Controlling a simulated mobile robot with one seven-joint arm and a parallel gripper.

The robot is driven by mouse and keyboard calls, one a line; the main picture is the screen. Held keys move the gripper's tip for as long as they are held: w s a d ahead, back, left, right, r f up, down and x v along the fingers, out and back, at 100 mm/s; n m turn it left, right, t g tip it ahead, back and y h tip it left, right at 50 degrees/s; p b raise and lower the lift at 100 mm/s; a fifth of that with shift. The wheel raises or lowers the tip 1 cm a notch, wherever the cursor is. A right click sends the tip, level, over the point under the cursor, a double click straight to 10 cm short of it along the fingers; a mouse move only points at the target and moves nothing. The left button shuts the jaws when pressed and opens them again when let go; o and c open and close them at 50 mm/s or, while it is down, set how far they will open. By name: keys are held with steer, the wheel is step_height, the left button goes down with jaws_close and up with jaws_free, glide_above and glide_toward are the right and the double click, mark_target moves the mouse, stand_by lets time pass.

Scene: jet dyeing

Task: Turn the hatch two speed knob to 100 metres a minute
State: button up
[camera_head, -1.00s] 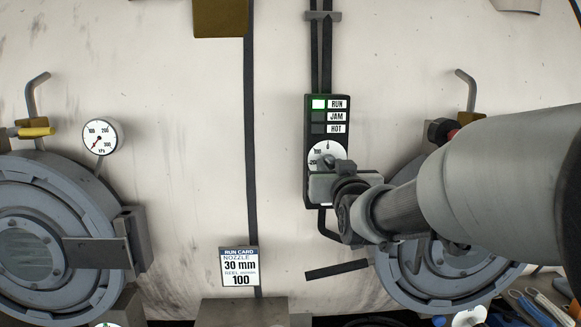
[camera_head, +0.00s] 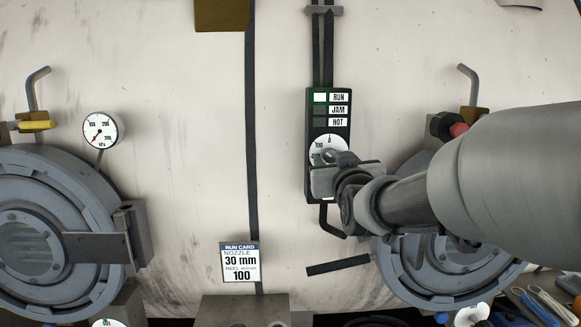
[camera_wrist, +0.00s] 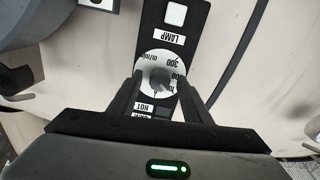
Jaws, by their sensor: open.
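The hatch two control panel (camera_head: 313,115) is a dark upright box with RUN, JAM and HOT labels. Its round white speed dial (camera_head: 322,143) has 0 at the top and 100 to the left. In the wrist view the panel is upside down, and the grey knob (camera_wrist: 160,79) sits at the middle of the dial (camera_wrist: 148,62). My gripper (camera_wrist: 159,77) is open, with one finger on each side of the knob. I cannot tell whether either finger touches it. In the head view my gripper (camera_head: 331,166) hides the lower dial, and the knob's pointer is unclear.
The run card (camera_head: 240,262) reads nozzle 30 mm and reel 100. A round hatch (camera_head: 50,240) with a gauge (camera_head: 100,131) is at left, and another hatch (camera_head: 445,265) is partly behind my arm. A white lamp button (camera_wrist: 175,14) is on the panel.

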steer(key=s+b, duration=0.1)
steer(key=s, duration=1.6)
steer(key=shift+s, duration=0.1)
steer(key=s+f+m+g+p, duration=0.1)
steer(key=s+f+g+p, duration=0.7)
steer(key=s, duration=0.7)
step_height(320, 180, down, 2)
steer(key=g, duration=0.4)
steer(key=shift+s+d+f+p, duration=0.15)
steer(key=shift+d+f+p, duration=0.1)
steer(key=shift+p, duration=0.1)
